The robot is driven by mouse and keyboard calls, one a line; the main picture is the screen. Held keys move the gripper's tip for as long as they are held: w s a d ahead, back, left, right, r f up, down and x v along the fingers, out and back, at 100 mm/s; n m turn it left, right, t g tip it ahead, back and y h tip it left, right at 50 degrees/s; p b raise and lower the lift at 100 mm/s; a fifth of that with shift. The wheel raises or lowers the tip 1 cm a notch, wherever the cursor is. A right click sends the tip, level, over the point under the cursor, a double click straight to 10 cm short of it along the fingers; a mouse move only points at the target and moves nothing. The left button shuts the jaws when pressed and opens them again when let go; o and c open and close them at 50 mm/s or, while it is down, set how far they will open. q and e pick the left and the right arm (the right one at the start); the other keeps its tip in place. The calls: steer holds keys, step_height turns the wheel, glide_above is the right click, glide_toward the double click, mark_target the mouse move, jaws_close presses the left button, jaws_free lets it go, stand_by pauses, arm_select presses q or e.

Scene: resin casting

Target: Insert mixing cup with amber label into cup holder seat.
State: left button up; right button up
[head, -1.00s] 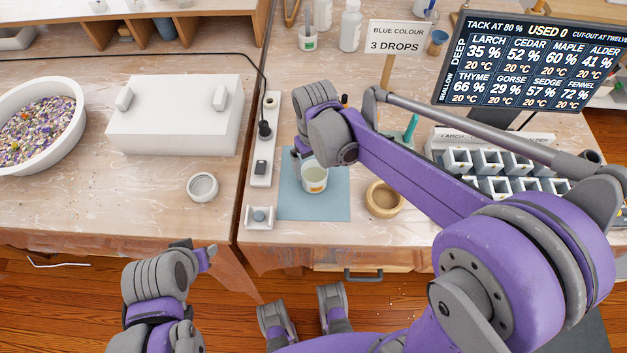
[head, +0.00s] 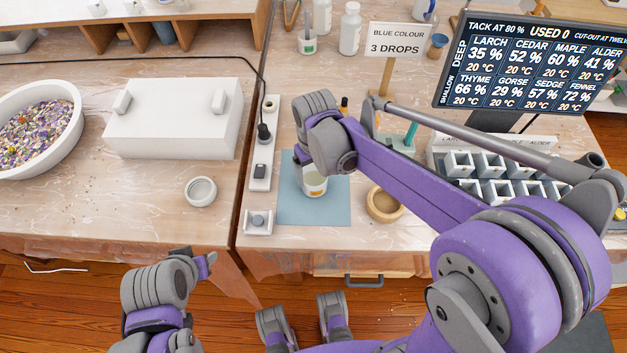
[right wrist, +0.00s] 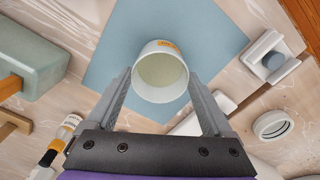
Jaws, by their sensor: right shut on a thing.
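The mixing cup (head: 314,186) is white with pale contents. It is over the blue mat, partly hidden by my right gripper (head: 308,160) in the head view. In the right wrist view the cup (right wrist: 160,72) sits between both fingers of my right gripper (right wrist: 163,88), which is shut on it. An amber label shows on its far rim side. I cannot tell whether its base touches the mat. A white ring (head: 201,191) and a wooden ring (head: 384,204) flank the mat; I cannot tell which is the holder seat. My left gripper (head: 206,263) is low at the table front, its jaws unclear.
The blue mat (head: 335,208) has bare room around the cup. A white box (head: 172,120) and chip bowl (head: 72,150) stand further left.

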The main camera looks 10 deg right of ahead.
arm_select(q)
steer(key=r+p, duration=0.2)
steer(key=r, duration=0.1)
steer(key=r+p, duration=0.1)
steer(key=p, duration=0.1)
steer(key=shift+w+r, duration=0.35)
arm_select(e)
step_height(320, 180, up, 6)
arm_select(q)
steer(key=shift+d, duration=0.1)
